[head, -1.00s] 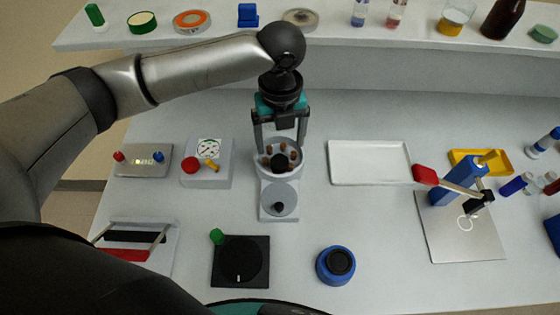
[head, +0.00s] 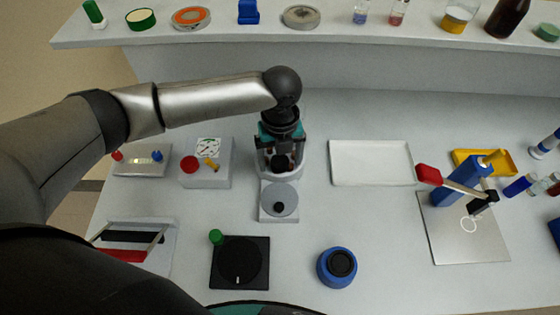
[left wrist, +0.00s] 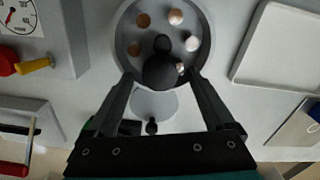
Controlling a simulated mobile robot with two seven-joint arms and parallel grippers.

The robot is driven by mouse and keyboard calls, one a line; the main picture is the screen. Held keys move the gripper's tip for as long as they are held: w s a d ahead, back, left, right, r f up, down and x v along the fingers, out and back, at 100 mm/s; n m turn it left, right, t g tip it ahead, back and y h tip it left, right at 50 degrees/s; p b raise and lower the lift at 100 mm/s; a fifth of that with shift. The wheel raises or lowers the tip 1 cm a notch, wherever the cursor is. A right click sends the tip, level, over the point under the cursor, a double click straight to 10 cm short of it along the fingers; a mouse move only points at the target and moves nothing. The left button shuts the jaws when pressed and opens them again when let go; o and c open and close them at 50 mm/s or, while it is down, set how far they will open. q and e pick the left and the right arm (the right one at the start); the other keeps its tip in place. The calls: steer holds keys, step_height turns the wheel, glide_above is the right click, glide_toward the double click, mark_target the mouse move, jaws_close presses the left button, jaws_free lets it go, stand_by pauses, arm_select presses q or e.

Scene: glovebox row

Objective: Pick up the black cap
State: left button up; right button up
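The black cap (left wrist: 160,72) is a dark, rounded piece at the front part of a round grey bowl (left wrist: 120,32) with several small brown and pale pieces. My left gripper (head: 281,168) points down over the bowl. In the left wrist view its two fingertips (left wrist: 161,76) stand on either side of the cap, with a visible gap at each side. The cap shows dark between the fingers in the head view (head: 282,163). The gripper hides most of the bowl there. My right gripper is not in view.
A grey lid with a black knob (head: 279,206) lies in front of the bowl. A gauge box (head: 222,176) stands at left, a white tray (head: 372,177) at right. A black plate (head: 239,284) and blue round container (head: 336,284) are nearer. The bench between them is clear.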

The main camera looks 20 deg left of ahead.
arm_select(q)
jaws_close()
stand_by(0.5)
